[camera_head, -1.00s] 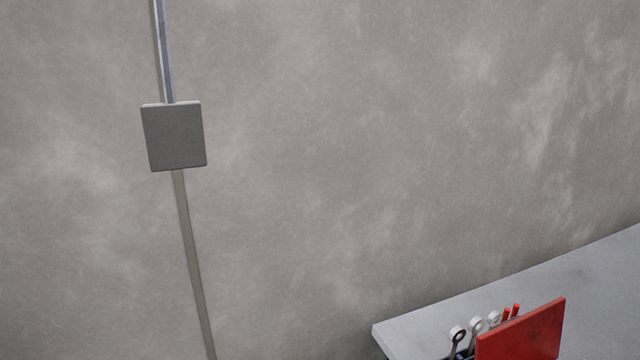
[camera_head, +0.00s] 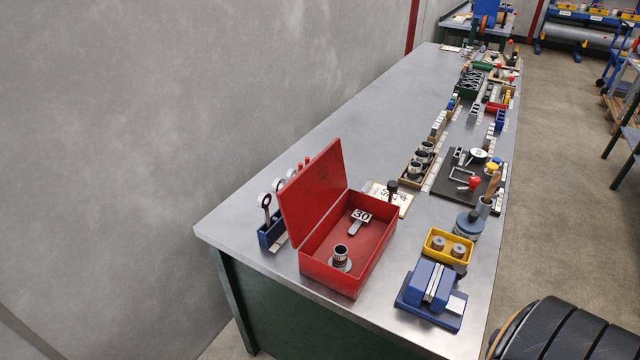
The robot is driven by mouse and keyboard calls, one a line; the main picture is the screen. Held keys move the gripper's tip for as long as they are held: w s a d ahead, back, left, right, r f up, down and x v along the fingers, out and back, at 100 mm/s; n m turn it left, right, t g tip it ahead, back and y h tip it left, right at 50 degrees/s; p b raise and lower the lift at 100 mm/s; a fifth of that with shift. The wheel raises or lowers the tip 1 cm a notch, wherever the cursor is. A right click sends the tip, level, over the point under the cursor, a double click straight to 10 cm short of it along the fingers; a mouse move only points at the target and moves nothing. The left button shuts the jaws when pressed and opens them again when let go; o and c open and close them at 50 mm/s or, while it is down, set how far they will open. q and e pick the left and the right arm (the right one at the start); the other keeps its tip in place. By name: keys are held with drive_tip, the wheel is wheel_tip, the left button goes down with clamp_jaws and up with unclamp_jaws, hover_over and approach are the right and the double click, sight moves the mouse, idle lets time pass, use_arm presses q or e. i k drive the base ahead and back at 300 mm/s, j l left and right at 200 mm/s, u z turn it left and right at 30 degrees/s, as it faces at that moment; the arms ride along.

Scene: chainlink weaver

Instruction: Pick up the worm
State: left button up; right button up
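I cannot pick out the worm with certainty; the parts on the long metal workbench (camera_head: 370,115) are small. An open red box (camera_head: 318,262) stands at its near end with the lid raised on the left. Inside it are a small dark and silver cylinder on a round base (camera_head: 341,258) and a piece tagged "30" (camera_head: 360,218). Several similar dark and silver cylindrical parts (camera_head: 418,162) stand in a wooden tray farther back. Neither of my grippers shows in the view.
A blue vise (camera_head: 430,290), a yellow bin (camera_head: 450,247) and a black board with tools (camera_head: 468,178) line the right side. A blue rack of wrenches (camera_head: 271,230) is left of the box. Concrete floor (camera_head: 572,190) is open to the right.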

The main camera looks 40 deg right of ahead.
sight(339, 260)
drive_tip(key=i+j+z, duration=0.1)
drive_tip(key=z, duration=0.4)
drive_tip(key=j+z, duration=0.1)
drive_tip(key=z, duration=0.35)
drive_tip(key=j+z, duration=0.15)
drive_tip(key=z, duration=0.35)
drive_tip(key=i+j+z, duration=0.1)
drive_tip(key=z, duration=0.35)
drive_tip(key=k+j, duration=0.05)
